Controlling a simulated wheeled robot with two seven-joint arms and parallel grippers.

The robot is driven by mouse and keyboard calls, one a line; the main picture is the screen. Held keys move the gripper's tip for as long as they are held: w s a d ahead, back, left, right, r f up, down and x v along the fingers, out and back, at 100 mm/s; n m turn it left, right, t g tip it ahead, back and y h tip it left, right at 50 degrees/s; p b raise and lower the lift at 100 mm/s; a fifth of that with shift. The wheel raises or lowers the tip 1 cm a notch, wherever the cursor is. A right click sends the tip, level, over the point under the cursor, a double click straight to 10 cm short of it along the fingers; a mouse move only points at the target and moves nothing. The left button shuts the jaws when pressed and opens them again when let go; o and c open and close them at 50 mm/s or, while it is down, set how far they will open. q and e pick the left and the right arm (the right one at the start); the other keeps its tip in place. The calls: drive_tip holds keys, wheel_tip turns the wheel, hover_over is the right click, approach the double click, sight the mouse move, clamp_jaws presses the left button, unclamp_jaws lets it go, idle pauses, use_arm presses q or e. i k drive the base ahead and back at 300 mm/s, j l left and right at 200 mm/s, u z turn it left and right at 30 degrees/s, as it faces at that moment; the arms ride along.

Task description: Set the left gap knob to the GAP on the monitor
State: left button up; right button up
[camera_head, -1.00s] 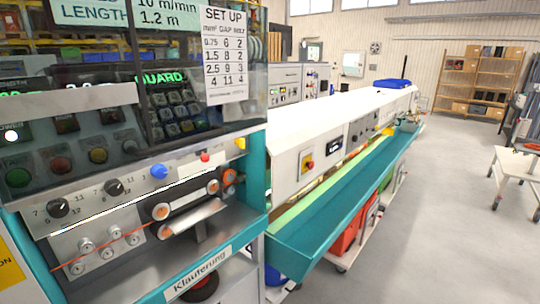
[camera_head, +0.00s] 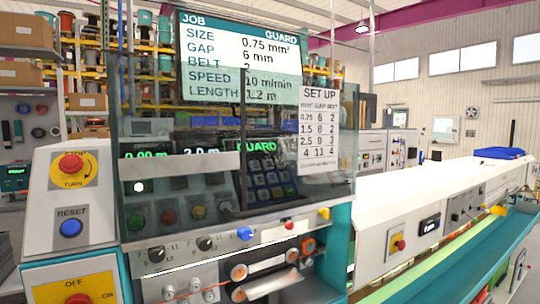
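The monitor (camera_head: 242,62) at the top of the machine shows SIZE 0.75 mm², GAP 6 mm, SPEED 10 m/min and LENGTH 1.2 m; the BELT figure is partly cut off by the guard's edge and looks like 2. The left black knob (camera_head: 156,254) is on the sloped grey panel below the guard, with small scale numbers around it. The knobs' pointer settings are too small to read surely. Neither of my grippers is in view.
A SET UP chart (camera_head: 319,129) hangs on the clear guard and pairs 0.75 with gap 6. Left of the panel are a red-and-yellow stop button (camera_head: 72,169) and a blue RESET button (camera_head: 71,228). Feed rollers (camera_head: 239,272) sit below the knobs. A long white trough machine (camera_head: 400,190) runs right.

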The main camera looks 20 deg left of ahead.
sight(156, 254)
drive_tip(key=u, duration=1.35)
